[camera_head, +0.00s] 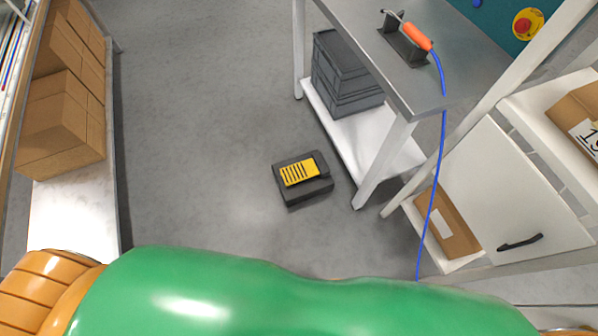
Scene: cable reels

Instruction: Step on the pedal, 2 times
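The pedal (300,172) is a yellow, black-striped plate on a dark grey base (309,192). It sits on the grey floor near the middle of the camera_head view, left of the metal table's front leg. Nothing touches the pedal from above. Neither of my grippers shows in this view, so I cannot see their state.
A large green rounded shape (260,295) fills the bottom. A metal table (465,75) with a grey crate (345,75) below stands right. An orange-handled tool (417,37) trails a blue cable (435,175). Cardboard boxes (60,125) line the left shelf. Floor around the pedal is clear.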

